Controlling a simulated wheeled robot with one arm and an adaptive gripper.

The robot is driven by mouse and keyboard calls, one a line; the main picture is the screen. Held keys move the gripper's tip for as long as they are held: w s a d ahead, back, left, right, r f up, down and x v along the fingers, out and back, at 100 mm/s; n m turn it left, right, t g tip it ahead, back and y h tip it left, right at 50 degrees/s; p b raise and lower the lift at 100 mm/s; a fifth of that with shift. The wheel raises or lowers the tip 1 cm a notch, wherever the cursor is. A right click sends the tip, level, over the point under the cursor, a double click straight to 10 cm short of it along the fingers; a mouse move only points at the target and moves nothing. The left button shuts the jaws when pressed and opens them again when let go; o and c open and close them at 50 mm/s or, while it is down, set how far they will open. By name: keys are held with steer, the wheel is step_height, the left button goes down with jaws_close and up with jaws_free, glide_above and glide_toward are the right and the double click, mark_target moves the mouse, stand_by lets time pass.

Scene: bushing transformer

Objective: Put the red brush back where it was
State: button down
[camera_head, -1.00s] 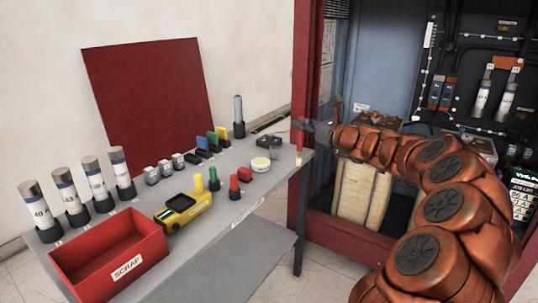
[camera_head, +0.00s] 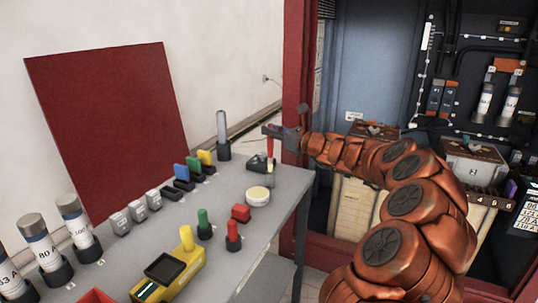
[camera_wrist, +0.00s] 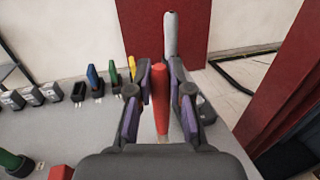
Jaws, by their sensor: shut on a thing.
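The red brush is upright between my fingers, its red handle (camera_head: 270,147) on top and its pale bristle end (camera_head: 270,178) pointing down. My gripper (camera_head: 272,131) is shut on it over the far right part of the grey table (camera_head: 265,240). In the wrist view the red handle (camera_wrist: 160,98) stands between the two finger pads (camera_wrist: 158,85). The bristle end is mostly hidden there by the gripper body. In the head view the brush overlaps a dark block (camera_head: 256,163); I cannot tell whether they touch.
A round cream-topped tin (camera_head: 258,195) and a red block (camera_head: 241,212) are near the brush. A grey cylinder (camera_head: 222,130) stands behind. Coloured upright pieces and a yellow device (camera_head: 168,272) are further left. A red cabinet post (camera_head: 295,100) is close on the right.

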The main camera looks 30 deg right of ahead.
mark_target(272, 147)
steer(key=shift+a+f+b, duration=0.1)
steer(key=shift+f+b, duration=0.3)
steer(key=shift+f, duration=2.35)
steer(key=c, duration=1.1)
jaws_free()
steer(key=shift+r, duration=0.1)
steer(key=v, duration=1.2)
steer(key=shift+s+p, duration=0.1)
steer(key=shift+p, duration=0.25)
